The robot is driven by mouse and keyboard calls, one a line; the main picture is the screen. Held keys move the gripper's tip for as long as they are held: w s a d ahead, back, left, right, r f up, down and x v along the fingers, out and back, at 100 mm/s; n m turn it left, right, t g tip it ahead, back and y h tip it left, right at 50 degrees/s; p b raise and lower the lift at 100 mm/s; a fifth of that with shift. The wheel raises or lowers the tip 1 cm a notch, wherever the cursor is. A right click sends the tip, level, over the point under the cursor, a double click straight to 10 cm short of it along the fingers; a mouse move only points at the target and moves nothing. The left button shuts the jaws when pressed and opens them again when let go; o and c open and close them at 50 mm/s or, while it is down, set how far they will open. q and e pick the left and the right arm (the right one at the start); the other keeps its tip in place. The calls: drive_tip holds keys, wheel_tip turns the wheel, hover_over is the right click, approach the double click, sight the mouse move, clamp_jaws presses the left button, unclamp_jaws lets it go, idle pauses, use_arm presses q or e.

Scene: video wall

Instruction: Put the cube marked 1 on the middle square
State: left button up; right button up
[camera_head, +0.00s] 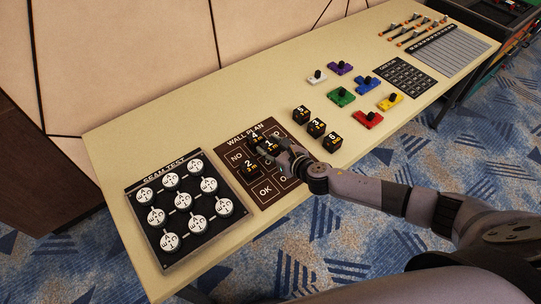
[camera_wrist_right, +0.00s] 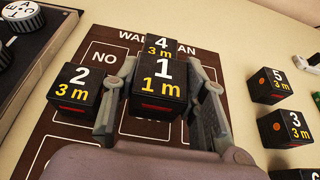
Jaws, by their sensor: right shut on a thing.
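My right gripper (camera_head: 271,149) is shut on the cube marked 1 (camera_wrist_right: 160,85), a black cube with "1 m" in yellow. One finger is on each side of it in the right wrist view. It is over the middle of the brown WALL PLAN board (camera_head: 233,155). The cube marked 4 (camera_wrist_right: 159,45) is just behind it, and the cube marked 2 (camera_wrist_right: 73,88) is on the board to its left. The middle square is largely hidden by the held cube and my gripper; I cannot tell whether the cube touches the board. My left gripper is out of view.
Cubes marked 5 (camera_head: 301,114), 3 (camera_head: 316,128) and 6 (camera_head: 332,142) stand on the table right of the board. The SEAM TEST panel (camera_head: 135,194) with round dials lies left. Coloured pieces, including a green one (camera_head: 341,97), lie farther right.

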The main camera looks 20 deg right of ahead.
sight(271, 154)
wheel_tip(271, 154, down, 3)
drive_tip(key=shift+s+f+b, duration=0.1)
drive_tip(key=shift+b, duration=0.45)
drive_tip(key=shift+f, duration=0.15)
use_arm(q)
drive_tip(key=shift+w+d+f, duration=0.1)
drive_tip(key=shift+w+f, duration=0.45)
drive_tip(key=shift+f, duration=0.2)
use_arm(e)
drive_tip(key=shift+f, duration=0.1)
drive_tip(key=o, duration=1.2)
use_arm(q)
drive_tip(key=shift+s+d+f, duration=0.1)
use_arm(e)
drive_tip(key=shift+r, duration=0.3)
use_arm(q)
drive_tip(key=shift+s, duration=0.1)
use_arm(e)
drive_tip(key=v, duration=1.1)
drive_tip(key=shift+s+d+r, duration=0.15)
drive_tip(key=shift+s+d, duration=0.05)
drive_tip(key=shift+s, duration=0.15)
